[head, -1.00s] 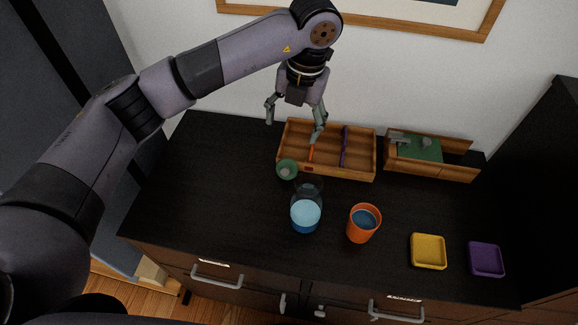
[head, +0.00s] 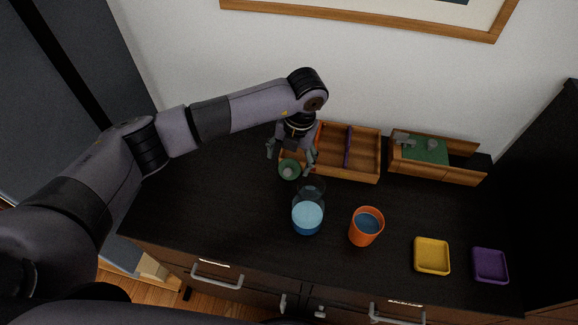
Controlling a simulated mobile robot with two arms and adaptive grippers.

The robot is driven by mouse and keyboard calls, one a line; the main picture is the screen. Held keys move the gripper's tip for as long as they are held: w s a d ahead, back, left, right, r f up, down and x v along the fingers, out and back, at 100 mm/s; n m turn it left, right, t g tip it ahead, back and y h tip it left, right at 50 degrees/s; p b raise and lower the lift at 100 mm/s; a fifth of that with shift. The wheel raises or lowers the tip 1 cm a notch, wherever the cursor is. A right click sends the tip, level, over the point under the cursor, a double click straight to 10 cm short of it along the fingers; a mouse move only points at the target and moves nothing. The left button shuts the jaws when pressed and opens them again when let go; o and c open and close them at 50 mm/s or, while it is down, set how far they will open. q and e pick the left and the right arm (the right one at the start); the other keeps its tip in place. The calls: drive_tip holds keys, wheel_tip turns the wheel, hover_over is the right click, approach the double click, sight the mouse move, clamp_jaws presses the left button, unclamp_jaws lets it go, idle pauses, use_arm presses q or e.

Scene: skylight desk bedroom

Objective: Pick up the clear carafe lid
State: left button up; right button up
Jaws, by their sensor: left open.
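A small round green piece with a pale centre, which looks like the carafe lid (head: 289,169), lies on the dark desktop at the left front corner of the wooden tray. The clear carafe (head: 308,212), holding blue liquid, stands just in front of it with its top open. My left gripper (head: 290,160) is open and empty, pointing down, with its fingers on either side of the lid. It is close above the lid; I cannot tell whether it touches. My right gripper is not in view.
A wooden divided tray (head: 365,176) stands behind and right of the lid, partly hidden by my gripper. An orange cup (head: 365,228) with blue liquid is right of the carafe. A second wooden box (head: 440,175), yellow dish (head: 432,256) and purple dish (head: 490,265) are farther right. The desk's left side is clear.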

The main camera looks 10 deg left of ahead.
sight(288, 171)
use_arm(q)
drive_tip(key=f, duration=0.1)
drive_tip(key=f+p, duration=0.1)
drive_tip(key=f, duration=0.1)
drive_tip(key=f+p, duration=0.1)
drive_tip(key=shift+s+a+f, duration=0.1)
drive_tip(key=shift+s+f, duration=0.15)
drive_tip(key=shift+f, duration=0.45)
drive_tip(key=shift+c, duration=0.3)
drive_tip(key=c, duration=0.8)
